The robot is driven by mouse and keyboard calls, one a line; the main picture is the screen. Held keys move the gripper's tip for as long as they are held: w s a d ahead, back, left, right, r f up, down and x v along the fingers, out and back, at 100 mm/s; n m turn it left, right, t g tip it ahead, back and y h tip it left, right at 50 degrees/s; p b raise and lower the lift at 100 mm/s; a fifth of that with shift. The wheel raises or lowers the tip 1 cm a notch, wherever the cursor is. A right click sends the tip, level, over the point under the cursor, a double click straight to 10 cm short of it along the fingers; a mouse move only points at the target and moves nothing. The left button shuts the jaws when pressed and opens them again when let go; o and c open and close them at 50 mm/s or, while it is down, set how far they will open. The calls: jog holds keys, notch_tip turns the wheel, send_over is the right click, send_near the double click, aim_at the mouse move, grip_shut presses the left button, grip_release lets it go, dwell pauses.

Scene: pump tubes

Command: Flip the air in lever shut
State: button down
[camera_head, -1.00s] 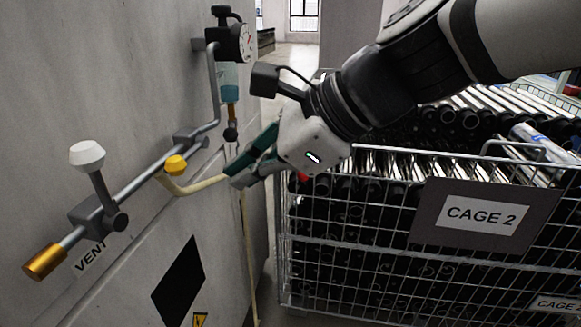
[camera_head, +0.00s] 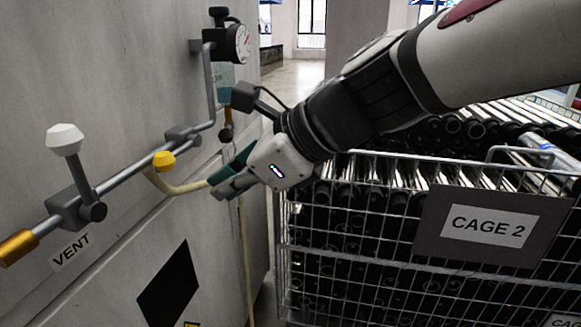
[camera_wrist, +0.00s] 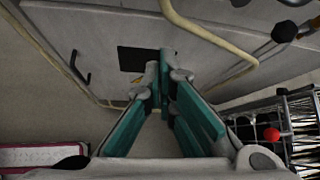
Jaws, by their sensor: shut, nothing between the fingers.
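My gripper (camera_head: 222,186) is shut and empty, its green fingers together in front of the grey wall panel. It also shows in the wrist view (camera_wrist: 164,62). No "air in" label is readable. A lever with a black ball knob (camera_head: 227,134) hangs under the pipe beyond my gripper, above and apart from the fingers. In the wrist view a black-knobbed lever (camera_wrist: 285,32) is at the upper right, apart from the fingers. A white-knobbed lever (camera_head: 65,140) stands upright above the VENT label (camera_head: 71,251).
A cream hose (camera_head: 182,188) passes close to my fingertips in the picture. A pressure gauge (camera_head: 240,43) is up the pipe. A wire cage (camera_head: 345,250) labelled CAGE 2, full of black tubes, stands right, near my wrist.

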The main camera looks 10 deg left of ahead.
aim_at(178, 151)
jog(key=a, duration=0.3)
jog(key=a+b, duration=0.1)
jog(key=a, duration=0.2)
jog(key=shift+w, duration=0.2)
